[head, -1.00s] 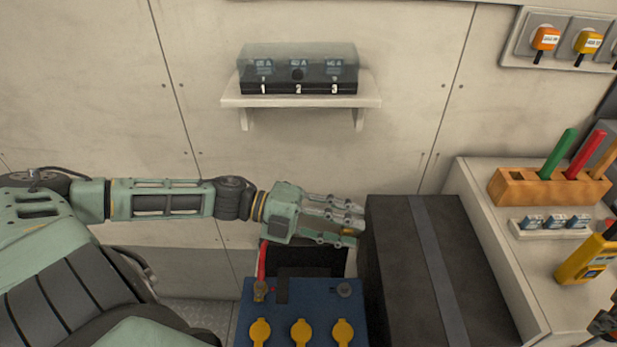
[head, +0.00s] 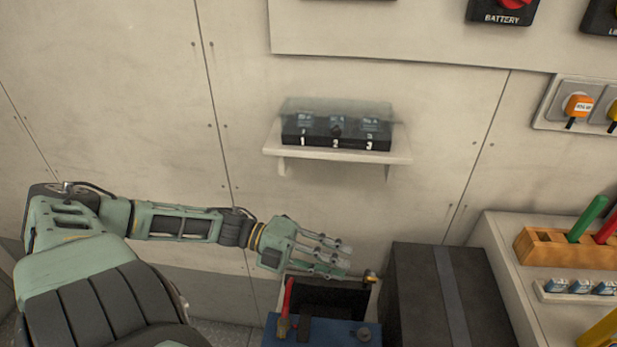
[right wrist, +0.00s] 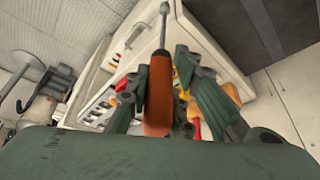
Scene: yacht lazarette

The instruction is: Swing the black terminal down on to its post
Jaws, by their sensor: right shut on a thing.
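The blue battery (head: 336,330) is at the bottom of the head view, partly cut off. Its left post carries a clamp (head: 284,325) with a red lead. Its right post (head: 364,334) looks bare. A small dark and brassy piece (head: 370,277), apparently the black terminal, stands raised behind that post. My left gripper (head: 346,262) is just left of and above it, fingers spread with gaps between them and nothing seen held. Whether a fingertip touches the piece is unclear. My right gripper (right wrist: 160,85) is shut on an orange-handled screwdriver (right wrist: 158,95), shaft pointing away.
A large dark box (head: 415,295) stands right of the battery. A counter at right holds a wooden tool block (head: 545,248) and a fuse strip (head: 580,287). A shelf (head: 340,157) with a covered fuse box (head: 336,130) is on the wall above.

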